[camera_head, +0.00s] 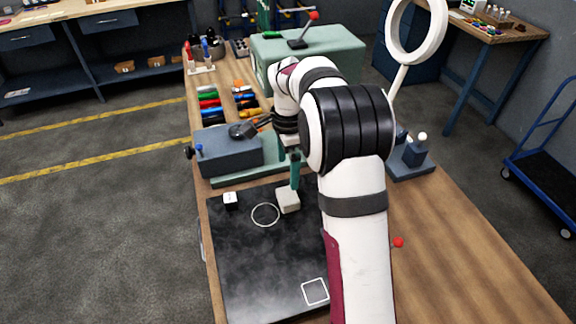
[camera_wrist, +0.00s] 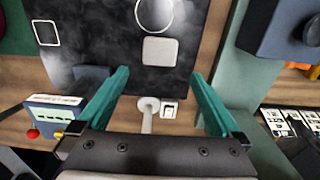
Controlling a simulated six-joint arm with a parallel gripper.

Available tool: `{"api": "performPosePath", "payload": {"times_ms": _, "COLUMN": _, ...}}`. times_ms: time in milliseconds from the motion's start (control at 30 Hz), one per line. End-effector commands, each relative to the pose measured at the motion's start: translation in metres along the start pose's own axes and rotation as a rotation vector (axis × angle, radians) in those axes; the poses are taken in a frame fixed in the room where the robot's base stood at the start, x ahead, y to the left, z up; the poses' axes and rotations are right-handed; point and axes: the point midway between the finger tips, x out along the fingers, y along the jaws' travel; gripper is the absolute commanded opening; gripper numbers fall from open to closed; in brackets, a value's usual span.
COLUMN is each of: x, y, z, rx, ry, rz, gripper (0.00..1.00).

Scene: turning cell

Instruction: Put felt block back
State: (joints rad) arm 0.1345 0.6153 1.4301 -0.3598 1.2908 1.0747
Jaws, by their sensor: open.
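A pale beige block (camera_head: 289,200), which looks like the felt block, rests on the black plate (camera_head: 240,270) beside the white ring outline (camera_head: 265,214). In the wrist view the felt block (camera_wrist: 160,51) lies ahead of my fingertips, about midway between them sideways, next to the ring outline (camera_wrist: 154,12). My gripper (camera_wrist: 159,76) is open with nothing between its teal fingers. In the head view my gripper (camera_head: 295,170) shows one teal finger just behind the block, above it in the picture. A white square outline (camera_head: 316,291) is on the plate's near right part.
A grey-blue machine block (camera_head: 228,152) stands behind the plate. A small device with a red knob (camera_wrist: 52,122) and a white switch plate (camera_wrist: 169,109) show in the wrist view. The plate's middle is clear.

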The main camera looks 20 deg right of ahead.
Motion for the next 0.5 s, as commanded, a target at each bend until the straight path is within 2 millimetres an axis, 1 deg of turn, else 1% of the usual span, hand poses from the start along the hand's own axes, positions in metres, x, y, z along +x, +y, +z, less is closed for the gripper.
{"api": "performPosePath", "payload": {"times_ms": 33, "x": -0.004, "y": 0.0, "z": 0.0, "rx": 0.001, "ry": 0.0, "rz": -0.001, "gripper": 1.0}}
{"api": "performPosePath", "payload": {"times_ms": 167, "x": -0.007, "y": 0.001, "z": 0.001, "rx": -0.005, "ry": 0.0, "rz": 0.0, "gripper": 1.0}}
{"api": "performPosePath", "payload": {"times_ms": 233, "x": -0.018, "y": 0.012, "z": 0.006, "rx": -0.047, "ry": -0.007, "rz": -0.003, "gripper": 1.0}}
{"api": "performPosePath", "payload": {"times_ms": 267, "x": -0.027, "y": 0.023, "z": 0.011, "rx": -0.087, "ry": -0.012, "rz": -0.004, "gripper": 1.0}}
{"api": "performPosePath", "payload": {"times_ms": 300, "x": -0.041, "y": 0.043, "z": 0.02, "rx": -0.159, "ry": -0.022, "rz": -0.006, "gripper": 1.0}}
{"api": "performPosePath", "payload": {"times_ms": 367, "x": -0.063, "y": 0.085, "z": 0.036, "rx": -0.302, "ry": -0.043, "rz": -0.01, "gripper": 1.0}}
{"api": "performPosePath", "payload": {"times_ms": 400, "x": -0.074, "y": 0.118, "z": 0.047, "rx": -0.409, "ry": -0.058, "rz": -0.014, "gripper": 1.0}}
{"api": "performPosePath", "payload": {"times_ms": 433, "x": -0.08, "y": 0.143, "z": 0.055, "rx": -0.489, "ry": -0.069, "rz": -0.018, "gripper": 1.0}}
{"api": "performPosePath", "payload": {"times_ms": 467, "x": -0.084, "y": 0.169, "z": 0.062, "rx": -0.569, "ry": -0.081, "rz": -0.024, "gripper": 1.0}}
{"api": "performPosePath", "payload": {"times_ms": 500, "x": -0.086, "y": 0.203, "z": 0.07, "rx": -0.672, "ry": -0.095, "rz": -0.03, "gripper": 1.0}}
